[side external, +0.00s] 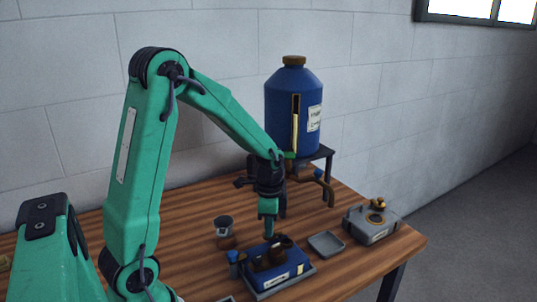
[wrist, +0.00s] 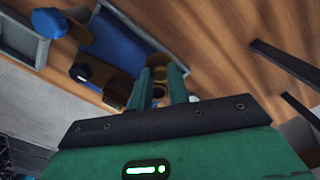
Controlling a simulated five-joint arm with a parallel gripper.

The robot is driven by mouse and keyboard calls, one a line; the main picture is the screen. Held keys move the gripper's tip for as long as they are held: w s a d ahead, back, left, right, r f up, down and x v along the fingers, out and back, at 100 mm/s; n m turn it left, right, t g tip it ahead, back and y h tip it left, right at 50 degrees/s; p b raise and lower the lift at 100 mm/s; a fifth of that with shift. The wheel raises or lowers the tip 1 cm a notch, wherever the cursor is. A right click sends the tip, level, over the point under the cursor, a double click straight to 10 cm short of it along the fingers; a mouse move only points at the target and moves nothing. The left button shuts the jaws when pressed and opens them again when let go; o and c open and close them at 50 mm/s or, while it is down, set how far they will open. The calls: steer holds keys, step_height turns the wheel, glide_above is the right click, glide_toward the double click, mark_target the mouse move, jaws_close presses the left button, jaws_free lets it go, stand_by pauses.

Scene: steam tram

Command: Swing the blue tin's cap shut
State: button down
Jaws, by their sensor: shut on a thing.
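The blue tin (side external: 294,266) lies in a shallow grey tray (side external: 262,296) at the front of the table, with dark brown fittings on its top. It also shows in the wrist view (wrist: 122,48). My gripper (side external: 269,236) points down over the tin. In the wrist view my gripper's fingers (wrist: 162,76) are close together around the tin's round brown cap (wrist: 177,76), at the edge of the tin. The exact contact is partly hidden by the fingers. In the side view the dark cap (side external: 286,241) appears beside the fingertips.
A large blue tank (side external: 285,105) stands on a dark stand behind my gripper. A metal cup (side external: 223,226) is left of the tin. A small grey dish (side external: 326,244) and a grey tin with a brass cap (side external: 371,226) are to the right. A blue knob (wrist: 75,38) shows in the wrist view.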

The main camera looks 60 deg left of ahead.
steer(key=shift+d, duration=0.1)
steer(key=n, duration=0.2)
steer(key=d+n, duration=0.1)
steer(key=n, duration=0.2)
steer(key=shift+d+n, duration=0.15)
steer(key=shift+n, duration=0.15)
steer(key=n, duration=0.2)
steer(key=d+n, duration=0.1)
steer(key=n, duration=0.3)
steer(key=shift+w+d, duration=0.25)
steer(key=shift+w, duration=0.1)
steer(key=n, duration=0.3)
steer(key=w+n, duration=0.1)
steer(key=shift+d+n, duration=0.35)
steer(key=shift+n, duration=0.05)
steer(key=n, duration=0.2)
steer(key=w+n, duration=0.1)
steer(key=n, duration=0.2)
steer(key=shift+w+d, duration=0.15)
steer(key=c, duration=1.3)
jaws_free()
